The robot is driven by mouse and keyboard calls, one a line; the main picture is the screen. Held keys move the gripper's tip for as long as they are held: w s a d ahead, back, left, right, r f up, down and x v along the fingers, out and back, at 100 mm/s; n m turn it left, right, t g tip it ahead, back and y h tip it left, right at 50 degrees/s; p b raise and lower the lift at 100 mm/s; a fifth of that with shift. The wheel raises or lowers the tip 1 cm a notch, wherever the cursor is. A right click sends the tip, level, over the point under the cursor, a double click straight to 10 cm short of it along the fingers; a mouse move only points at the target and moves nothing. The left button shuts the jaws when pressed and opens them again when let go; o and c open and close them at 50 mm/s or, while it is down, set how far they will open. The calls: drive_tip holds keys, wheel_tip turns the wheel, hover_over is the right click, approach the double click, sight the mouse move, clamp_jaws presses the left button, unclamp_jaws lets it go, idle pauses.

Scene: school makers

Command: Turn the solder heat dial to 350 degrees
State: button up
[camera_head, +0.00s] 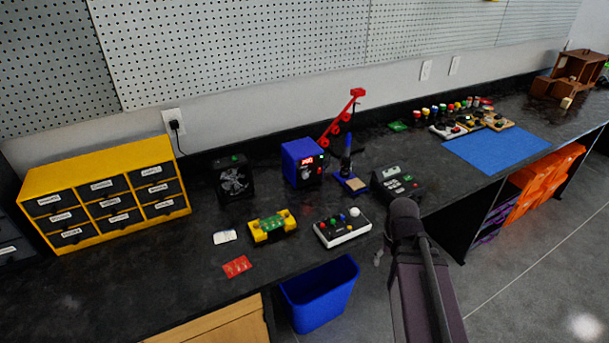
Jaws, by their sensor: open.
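The solder station is a blue box (297,163) on the dark bench, left of the picture's middle. Its dark front panel has a lit red display (308,161), whose digits are too small to read surely. A soldering iron (346,160) stands upright in a blue-based holder just right of the station. My arm rises from the lower right, its upper end in front of the bench edge. I cannot make out my gripper, and nothing of mine touches the station.
A black fan (233,178) stands left of the station. A yellow board holder (271,227), a white button box (342,228) and a dark keypad device (396,184) sit in front. A red jointed lamp (341,118) stands behind. A blue bin (320,296) stands below the bench edge.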

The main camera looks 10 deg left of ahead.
drive_tip(key=w+a+r+n+t+p, duration=0.15)
drive_tip(key=w+a, duration=0.25)
drive_tip(key=w, duration=0.5)
drive_tip(key=w+a+r+n+t+p, duration=0.1)
drive_tip(key=w+a+r+n+p, duration=0.2)
drive_tip(key=w, duration=0.6)
drive_tip(key=n+t+y+p, duration=0.1)
drive_tip(key=n+t+p, duration=0.1)
drive_tip(key=n, duration=0.1)
approach(306, 175)
drive_tip(key=v, duration=0.4)
drive_tip(key=shift+s+r, duration=0.1)
drive_tip(key=b+x, duration=1.2)
drive_tip(key=x, duration=0.1)
drive_tip(key=shift+f, duration=0.3)
clamp_jaws()
